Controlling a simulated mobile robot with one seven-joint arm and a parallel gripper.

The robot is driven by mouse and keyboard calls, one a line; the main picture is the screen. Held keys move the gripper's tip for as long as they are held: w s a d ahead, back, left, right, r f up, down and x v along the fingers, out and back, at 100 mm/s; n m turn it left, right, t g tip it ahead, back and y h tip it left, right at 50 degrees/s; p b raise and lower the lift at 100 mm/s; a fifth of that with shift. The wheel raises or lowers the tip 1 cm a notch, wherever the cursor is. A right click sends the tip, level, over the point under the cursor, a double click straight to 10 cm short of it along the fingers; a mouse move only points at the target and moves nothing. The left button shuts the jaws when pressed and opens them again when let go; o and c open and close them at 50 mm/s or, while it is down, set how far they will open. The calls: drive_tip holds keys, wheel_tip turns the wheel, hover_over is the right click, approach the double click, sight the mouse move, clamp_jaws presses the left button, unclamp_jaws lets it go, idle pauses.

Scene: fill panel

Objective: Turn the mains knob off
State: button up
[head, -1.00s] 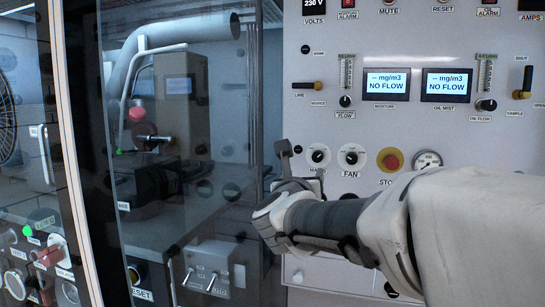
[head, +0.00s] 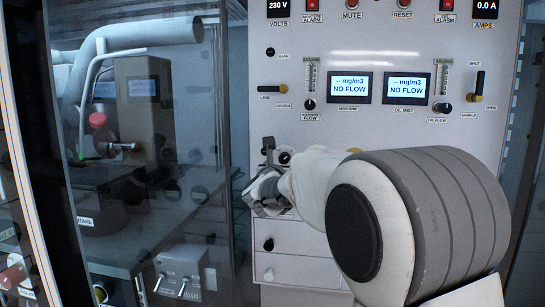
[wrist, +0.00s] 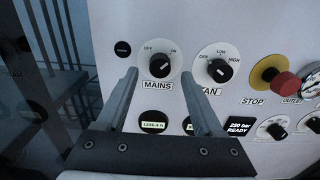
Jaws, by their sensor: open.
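The mains knob (wrist: 160,60) is a black knob on a white dial above the MAINS label, with OFF at upper left and ON at upper right. Its pointer seems to lean toward ON. In the head view the knob (head: 284,157) shows small beside a finger. My gripper (wrist: 159,76) is open and empty, its two fingers pointing at the panel below and to either side of the mains dial. I cannot tell how far the tips are from the panel. In the head view my arm hides the fan knob and most of the lower panel.
The fan knob (wrist: 219,70) is just right of the right finger. The red stop button (wrist: 286,85) stands out further right. Dark labelled plates sit below the dials. A glass-fronted cabinet (head: 150,180) stands left of the panel.

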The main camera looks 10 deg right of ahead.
sight(284, 160)
drive_tip(key=shift+p+x, duration=0.4)
drive_tip(key=shift+x, duration=1.4)
clamp_jaws()
